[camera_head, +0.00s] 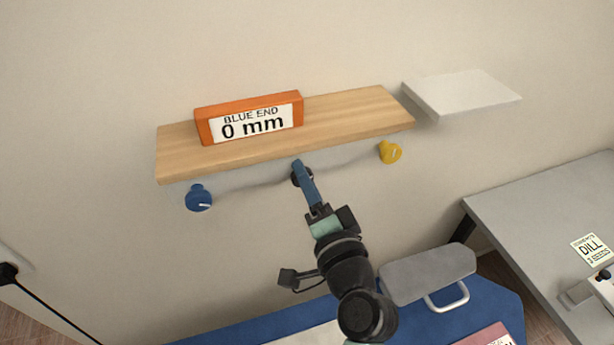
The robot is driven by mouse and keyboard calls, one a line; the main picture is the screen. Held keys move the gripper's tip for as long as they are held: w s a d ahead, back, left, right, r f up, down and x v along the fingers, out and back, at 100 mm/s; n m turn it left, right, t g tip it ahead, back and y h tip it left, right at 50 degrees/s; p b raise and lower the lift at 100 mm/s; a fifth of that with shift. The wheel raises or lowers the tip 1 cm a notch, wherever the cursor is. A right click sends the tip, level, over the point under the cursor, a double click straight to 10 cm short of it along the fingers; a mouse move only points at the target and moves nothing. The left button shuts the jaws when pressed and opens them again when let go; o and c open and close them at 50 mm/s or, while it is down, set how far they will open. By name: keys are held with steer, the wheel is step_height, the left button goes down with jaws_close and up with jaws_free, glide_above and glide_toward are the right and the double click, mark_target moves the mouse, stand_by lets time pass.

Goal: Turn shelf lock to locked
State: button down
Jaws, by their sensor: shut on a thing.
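A wooden shelf (350,125) is fixed to the wall, with a blue knob (198,198) under its left end and a yellow knob (390,152) under its right end. Each knob has a white mark. Between them, under the shelf's front edge, is a small dark round part (295,178), mostly hidden; I take it for the shelf lock. My gripper (299,170) reaches up from below and is shut on this part. The lock's marking and turn angle are hidden behind the gripper.
An orange block (205,121) labelled "BLUE END 0 mm" stands on the shelf. A white shelf (462,92) is at the upper right. Below are a blue surface (490,300), a grey padded item (428,274) and a grey desk (545,205).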

steer(key=shift+m+p, duration=0.7)
steer(key=shift+m, duration=1.4)
steer(key=shift+f, duration=0.1)
steer(key=shift+c, duration=2)
jaws_free()
steer(key=shift+s, duration=0.1)
steer(key=b+v, duration=0.4)
steer(key=v, duration=0.9)
steer(key=shift+b, duration=0.35)
